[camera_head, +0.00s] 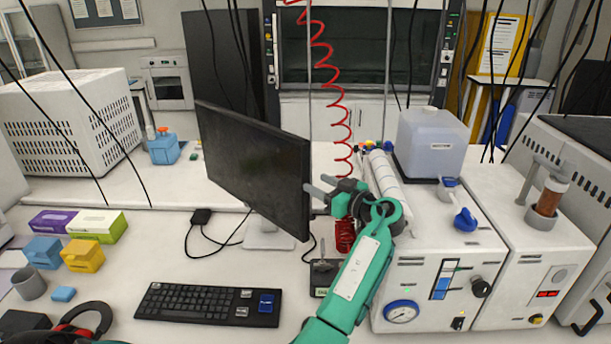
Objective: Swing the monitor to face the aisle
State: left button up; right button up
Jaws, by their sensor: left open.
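The black monitor (250,160) stands on a white foot (268,236) on the bench, its dark screen angled toward the front left. My left gripper (318,188) is at the monitor's right edge, at about mid-height, with its fingers pointing left. It is open. I cannot tell whether a finger touches the monitor's edge or how far the fingers reach around it. My green left arm comes up from the bottom middle and hides part of the bench. My right gripper is not in view.
A keyboard (209,304) lies in front of the monitor. White reactor units (428,270) with a gauge and a clear tank (432,143) stand close on the right. A coiled red hose (322,50) hangs behind the gripper. Cables lie behind the keyboard. Boxes (85,224) sit at left.

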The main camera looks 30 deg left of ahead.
aim_at(307, 176)
pick_arm(q)
jog(key=a, duration=0.1)
jog(key=a+p, duration=0.1)
jog(key=a, duration=0.1)
jog(key=a+p, duration=0.1)
jog(key=shift+w+a+r, duration=0.2)
jog(key=shift+w+r, duration=0.05)
jog(key=shift+r, duration=0.15)
jog(key=shift+w+a+f, duration=0.15)
jog(key=shift+a, duration=0.5)
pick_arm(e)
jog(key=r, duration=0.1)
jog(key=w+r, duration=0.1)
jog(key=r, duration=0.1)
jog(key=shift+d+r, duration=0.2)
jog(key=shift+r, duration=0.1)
pick_arm(q)
jog(key=shift+f, duration=0.1)
grip_shut()
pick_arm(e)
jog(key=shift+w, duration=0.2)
